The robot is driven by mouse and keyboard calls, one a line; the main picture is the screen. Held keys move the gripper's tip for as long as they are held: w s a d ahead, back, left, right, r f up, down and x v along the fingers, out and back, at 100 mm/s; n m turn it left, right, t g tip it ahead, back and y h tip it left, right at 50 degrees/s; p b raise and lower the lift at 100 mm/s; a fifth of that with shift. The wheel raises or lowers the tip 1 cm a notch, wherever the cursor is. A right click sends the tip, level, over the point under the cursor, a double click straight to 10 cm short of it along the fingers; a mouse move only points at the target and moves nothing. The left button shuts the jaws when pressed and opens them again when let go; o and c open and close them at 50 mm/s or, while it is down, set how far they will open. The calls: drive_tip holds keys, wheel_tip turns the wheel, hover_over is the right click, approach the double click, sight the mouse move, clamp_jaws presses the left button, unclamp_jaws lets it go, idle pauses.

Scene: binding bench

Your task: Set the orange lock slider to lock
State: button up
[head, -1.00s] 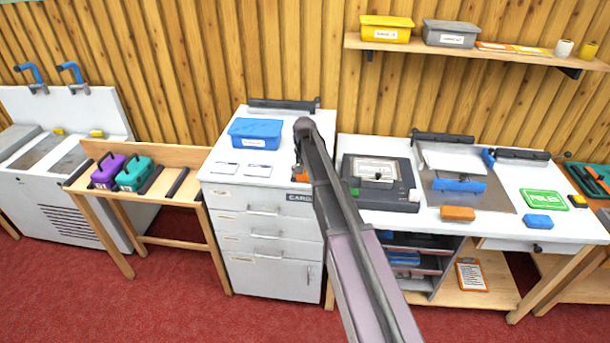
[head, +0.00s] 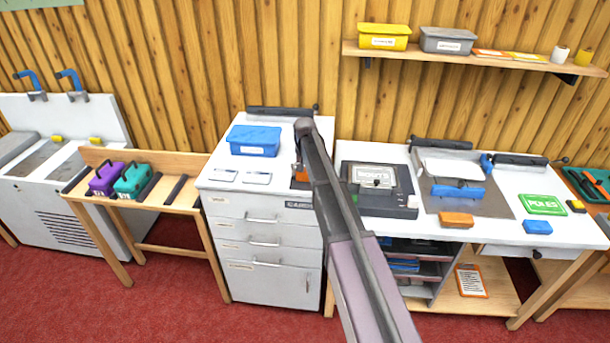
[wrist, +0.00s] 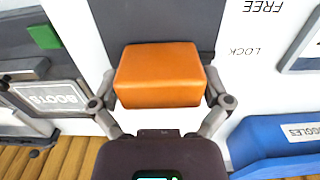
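The orange lock slider (wrist: 160,75) sits on a dark track (wrist: 150,18) on the white cabinet top. In the wrist view it is close to the upside-down LOCK label (wrist: 245,50) and farther from the FREE label (wrist: 263,7). My gripper (wrist: 163,92) has a finger against each side of the slider, and they appear to be closed on it. In the head view a bit of the orange slider (head: 299,172) shows beside my arm, which hides most of it and my fingers.
A blue lidded box (head: 253,140) and small labels lie on the cabinet top (head: 215,172). A dark machine with a BOOTS plate (head: 375,175) stands to the right. The wooden wall is behind, and a shelf (head: 470,52) hangs at upper right.

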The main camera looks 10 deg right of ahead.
sight(303, 188)
drive_tip(key=shift+s+a, duration=0.1)
drive_tip(key=shift+s, duration=0.15)
drive_tip(key=shift+s+a, duration=0.3)
drive_tip(key=shift+s, duration=0.65)
drive_tip(key=shift+s+a, duration=0.3)
drive_tip(key=shift+s, duration=0.6)
drive_tip(key=shift+s+a+r, duration=0.1)
drive_tip(key=shift+s+r, duration=0.1)
drive_tip(key=shift+s, duration=0.1)
drive_tip(key=r+p, duration=0.2)
drive_tip(key=shift+w+r+p, duration=0.2)
drive_tip(key=shift+p, duration=0.2)
wheel_tip(303, 188, up, 11)
drive_tip(key=p, duration=1.1)
drive_tip(key=s+f+n+b, duration=0.1)
drive_tip(key=s+f+b, duration=0.7)
drive_tip(key=s, duration=0.5)
drive_tip(key=s+f+n+b, duration=0.2)
drive_tip(key=s+f+b, duration=0.7)
drive_tip(key=s, duration=0.3)
drive_tip(key=shift+s, duration=0.4)
